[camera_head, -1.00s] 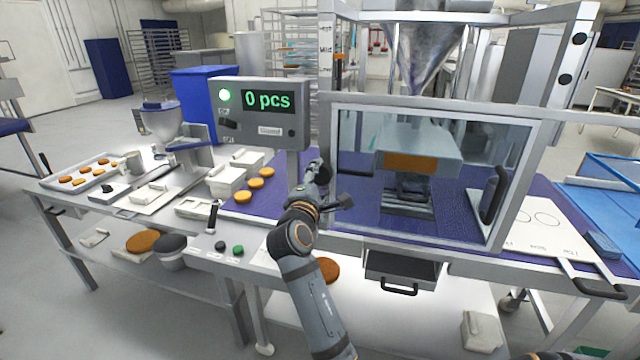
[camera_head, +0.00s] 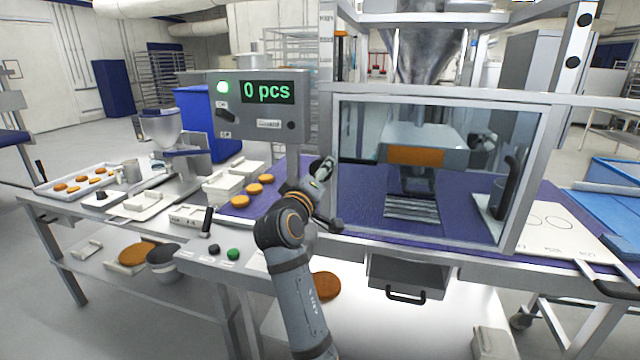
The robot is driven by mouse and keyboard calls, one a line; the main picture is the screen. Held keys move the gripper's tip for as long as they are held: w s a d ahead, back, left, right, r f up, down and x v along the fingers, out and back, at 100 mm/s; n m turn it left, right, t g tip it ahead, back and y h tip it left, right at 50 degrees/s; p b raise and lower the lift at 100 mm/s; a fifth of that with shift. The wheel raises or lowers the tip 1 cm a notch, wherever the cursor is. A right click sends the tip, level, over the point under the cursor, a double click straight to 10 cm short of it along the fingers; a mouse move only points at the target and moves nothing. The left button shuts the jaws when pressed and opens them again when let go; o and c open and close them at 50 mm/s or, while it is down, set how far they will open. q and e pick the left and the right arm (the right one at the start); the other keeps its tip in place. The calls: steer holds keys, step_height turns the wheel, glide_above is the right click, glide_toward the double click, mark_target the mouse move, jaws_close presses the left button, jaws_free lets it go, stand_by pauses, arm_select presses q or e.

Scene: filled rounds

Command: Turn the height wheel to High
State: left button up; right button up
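I cannot make out the height wheel for certain. A post (camera_head: 326,45) at the left of the machine frame carries small labels, too small to read surely. An arm, which I take as my left, rises from the bottom middle. Its gripper (camera_head: 322,168) is at the left edge of the clear guard (camera_head: 360,215), right of the control panel (camera_head: 300,105). The fingers are small and dark, and I cannot see whether they are open or what they touch. The panel reads "0 pcs" with a green light. My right gripper is out of view.
A hopper (camera_head: 425,55) stands above the guarded press plate (camera_head: 415,156). Patties (camera_head: 252,189) lie on the purple belt (camera_head: 235,209) left of my arm. A green button (camera_head: 233,254) and black lever (camera_head: 207,220) are on the bench front. A drawer (camera_head: 405,275) hangs below the guard.

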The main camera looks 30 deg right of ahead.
arm_select(q)
steer(key=w+f+b, duration=0.5)
steer(key=w+b, duration=0.1)
steer(key=b, duration=0.1)
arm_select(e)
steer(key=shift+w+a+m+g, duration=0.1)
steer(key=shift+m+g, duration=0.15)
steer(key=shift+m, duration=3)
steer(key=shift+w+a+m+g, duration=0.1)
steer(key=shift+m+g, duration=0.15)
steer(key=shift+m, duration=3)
arm_select(q)
steer(key=shift+w+d, duration=0.1)
steer(key=shift+w, duration=0.05)
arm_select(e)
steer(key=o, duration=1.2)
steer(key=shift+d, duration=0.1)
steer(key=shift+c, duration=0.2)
